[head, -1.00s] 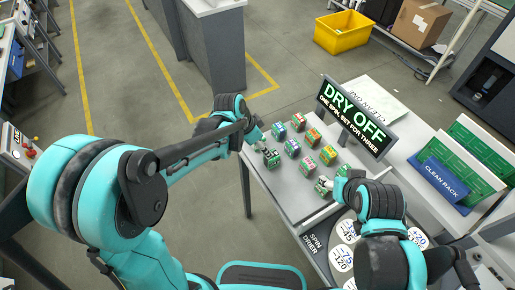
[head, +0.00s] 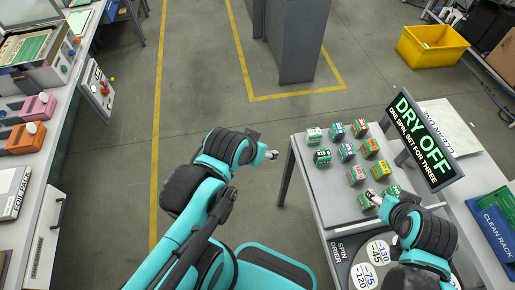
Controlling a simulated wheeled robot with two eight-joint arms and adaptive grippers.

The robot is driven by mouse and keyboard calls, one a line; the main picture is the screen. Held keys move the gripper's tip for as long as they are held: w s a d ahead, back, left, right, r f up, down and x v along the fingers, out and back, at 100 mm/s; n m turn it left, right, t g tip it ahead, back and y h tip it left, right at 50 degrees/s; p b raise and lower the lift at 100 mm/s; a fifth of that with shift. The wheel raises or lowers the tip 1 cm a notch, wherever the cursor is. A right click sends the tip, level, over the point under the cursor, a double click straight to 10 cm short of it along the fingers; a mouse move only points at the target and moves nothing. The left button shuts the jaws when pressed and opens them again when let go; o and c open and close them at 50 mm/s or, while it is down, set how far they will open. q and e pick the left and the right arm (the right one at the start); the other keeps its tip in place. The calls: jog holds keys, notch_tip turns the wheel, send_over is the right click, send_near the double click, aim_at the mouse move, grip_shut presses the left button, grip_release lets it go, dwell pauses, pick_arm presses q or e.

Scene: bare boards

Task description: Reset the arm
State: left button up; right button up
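My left arm reaches up from the bottom middle, and its gripper (head: 272,155) hangs over the floor, left of the table (head: 318,202). Nothing shows between its fingers, but they are too small to tell open from shut. My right gripper (head: 376,198) is over the table's near right part, beside a green block (head: 393,191) and close to another green block (head: 366,202). Whether it touches or holds either one, I cannot tell.
Several small coloured blocks (head: 347,152) stand in rows on the table. A workbench (head: 75,130) runs along the left. A grey cabinet (head: 300,50) stands behind open floor.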

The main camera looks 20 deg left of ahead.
dwell(0.3)
notch_tip(320, 180, down, 2)
jog(key=shift+f+b, duration=0.25)
jog(key=shift+b, duration=0.95)
